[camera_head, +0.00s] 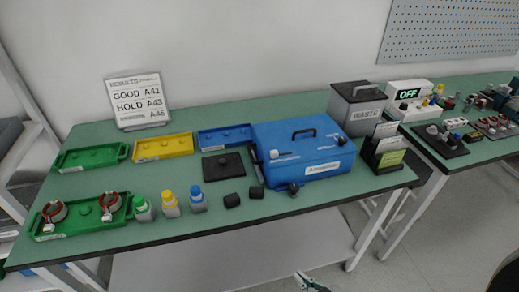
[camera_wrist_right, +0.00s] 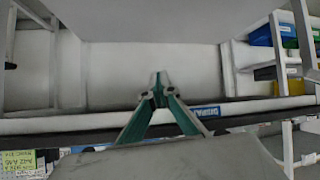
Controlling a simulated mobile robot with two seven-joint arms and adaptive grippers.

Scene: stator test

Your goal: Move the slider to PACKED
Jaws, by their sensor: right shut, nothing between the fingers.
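I cannot make out a slider marked PACKED; no such word is readable. A blue case (camera_head: 304,146) with a black top handle stands on the green-topped table (camera_head: 245,222). My right gripper (camera_head: 309,284) shows at the bottom edge of the head view, below and in front of the table, apart from the case. In the right wrist view its green fingers (camera_wrist_right: 158,88) meet at the tips, empty. My left gripper is out of view.
A grey WASTE bin (camera_head: 355,112) and a card holder (camera_head: 383,158) stand right of the case. Green, yellow and blue trays, bottles and small black blocks fill the left. A white OFF device (camera_head: 408,97) stands on the second table. Open floor lies before the table.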

